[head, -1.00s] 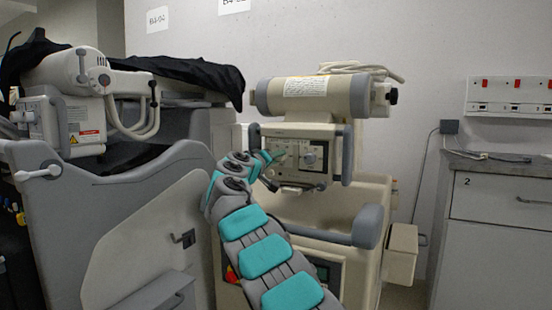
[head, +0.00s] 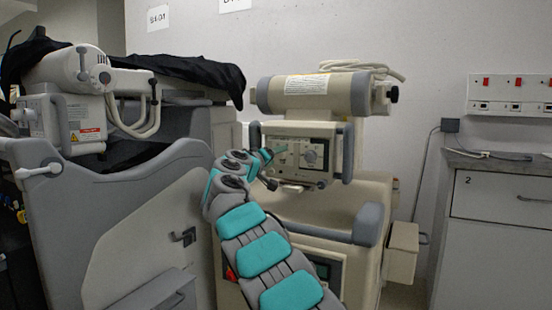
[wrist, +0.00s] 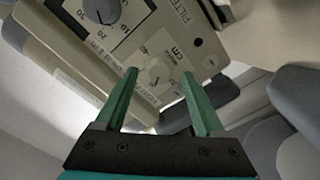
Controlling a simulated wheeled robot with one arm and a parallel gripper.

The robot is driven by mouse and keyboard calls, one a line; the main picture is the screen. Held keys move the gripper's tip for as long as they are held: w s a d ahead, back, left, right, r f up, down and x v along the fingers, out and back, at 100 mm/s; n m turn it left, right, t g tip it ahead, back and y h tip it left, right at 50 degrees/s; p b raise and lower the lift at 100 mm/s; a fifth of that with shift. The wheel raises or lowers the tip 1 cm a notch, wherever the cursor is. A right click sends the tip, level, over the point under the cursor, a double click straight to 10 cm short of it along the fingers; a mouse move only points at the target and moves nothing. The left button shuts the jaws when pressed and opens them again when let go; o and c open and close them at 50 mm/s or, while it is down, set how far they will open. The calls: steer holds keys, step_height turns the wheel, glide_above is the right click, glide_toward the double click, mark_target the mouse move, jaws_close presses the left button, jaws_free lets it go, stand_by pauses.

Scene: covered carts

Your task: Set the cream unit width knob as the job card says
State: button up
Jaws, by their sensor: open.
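The cream unit (head: 318,186) stands right of centre in the head view. Its control panel (head: 296,157) faces me and carries a pale round knob (head: 309,156). My gripper (head: 274,166) is at the left part of this panel. In the wrist view my gripper (wrist: 160,75) is open, with its two green fingers pointing at a small cream knob (wrist: 157,70) marked "40" and "cm". I cannot tell whether they touch it. A larger knob (wrist: 100,8) with a scale of 10, 20 and 30 is at upper left. I cannot make out a job card.
A grey covered cart (head: 150,225) with a black cloth (head: 180,68) stands close on the left. A cream cylinder (head: 315,92) sits above the panel, and a grey handle bar (head: 347,153) flanks it on the right. A drawer cabinet (head: 500,220) stands at far right.

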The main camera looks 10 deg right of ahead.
steer(key=b+v, duration=0.1)
steer(key=v, duration=0.6)
stand_by(0.4)
steer(key=s+d+f+m+g+y+p, duration=0.1)
steer(key=s+d+f+g, duration=0.2)
steer(key=s+d+f, duration=0.35)
steer(key=s+d+f+m+g, duration=0.1)
steer(key=s+d+f+g, duration=0.25)
steer(key=s+d, duration=0.55)
steer(key=s+d+f+m+g+y+p, duration=0.15)
steer(key=s+d+f+g, duration=0.25)
steer(key=s, duration=0.7)
steer(key=s+a+f+g+y, duration=0.2)
steer(key=s+a+f, duration=0.3)
steer(key=s, duration=0.6)
steer(key=s+a+f+n+g+y, duration=0.1)
steer(key=s+a+f+g+y, duration=0.1)
steer(key=s+f, duration=0.6)
steer(key=s+a+f+g+y+p, duration=0.1)
steer(key=s+a+f+y, duration=0.3)
steer(key=s, duration=1.2)
steer(key=a+f+g, duration=0.1)
steer(key=a+f, duration=0.1)
steer(key=a, duration=0.1)
steer(key=shift+s+a+f+n, duration=0.15)
steer(key=shift+a+f+n, duration=0.15)
steer(key=shift+n, duration=0.05)
